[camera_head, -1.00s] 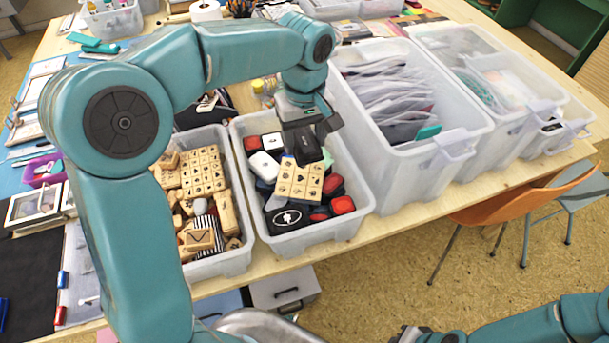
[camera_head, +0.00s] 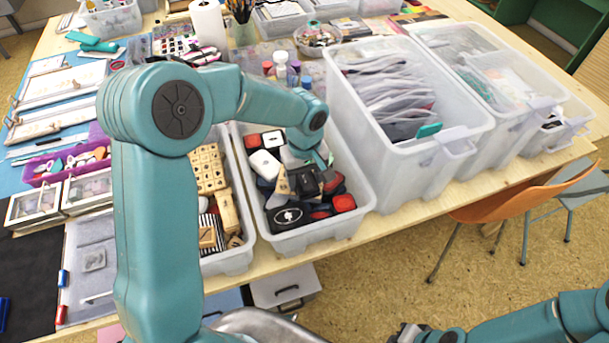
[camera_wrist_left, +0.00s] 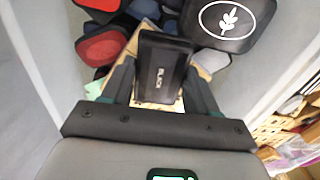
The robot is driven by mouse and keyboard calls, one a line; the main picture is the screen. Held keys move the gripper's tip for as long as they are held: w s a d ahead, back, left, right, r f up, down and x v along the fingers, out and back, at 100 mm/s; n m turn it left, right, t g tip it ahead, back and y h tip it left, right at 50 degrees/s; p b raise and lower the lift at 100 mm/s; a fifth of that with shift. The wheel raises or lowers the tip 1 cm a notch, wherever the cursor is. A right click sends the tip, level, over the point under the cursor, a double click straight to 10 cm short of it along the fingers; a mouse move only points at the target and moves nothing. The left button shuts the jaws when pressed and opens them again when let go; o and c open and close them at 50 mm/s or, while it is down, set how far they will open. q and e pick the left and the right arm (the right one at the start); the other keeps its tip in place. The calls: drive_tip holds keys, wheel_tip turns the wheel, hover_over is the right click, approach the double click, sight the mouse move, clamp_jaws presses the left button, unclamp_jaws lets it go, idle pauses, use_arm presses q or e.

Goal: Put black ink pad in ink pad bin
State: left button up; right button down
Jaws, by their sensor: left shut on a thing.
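The black ink pad (camera_wrist_left: 162,66), a small dark block with pale lettering reading "BLACK", is between the two fingers of my left gripper (camera_wrist_left: 160,88), which is shut on it. In the head view my left gripper (camera_head: 312,180) is low inside the clear ink pad bin (camera_head: 318,235), above its heap of ink pads. The arm partly hides the bin's far end. The held pad is hard to tell from the gripper there. In the wrist view a wooden stamp block lies below the pad. Part of my right arm (camera_head: 535,325) shows at the lower right; its gripper is unclear.
The heap holds a black pad with a white leaf emblem (camera_head: 287,216), a white pad (camera_head: 264,165) and red-topped pads (camera_head: 343,203). A bin of wooden stamps (camera_head: 225,258) stands close on the left. A taller clear bin of grey packets (camera_head: 405,165) stands on the right.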

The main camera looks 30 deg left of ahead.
sight(305, 180)
use_arm(q)
drive_tip(key=shift+f, duration=0.1)
drive_tip(key=shift+f, duration=0.1)
drive_tip(key=o, duration=1.1)
wheel_tip(305, 180, up, 12)
drive_tip(key=shift+r, duration=0.25)
drive_tip(key=shift+s, duration=0.1)
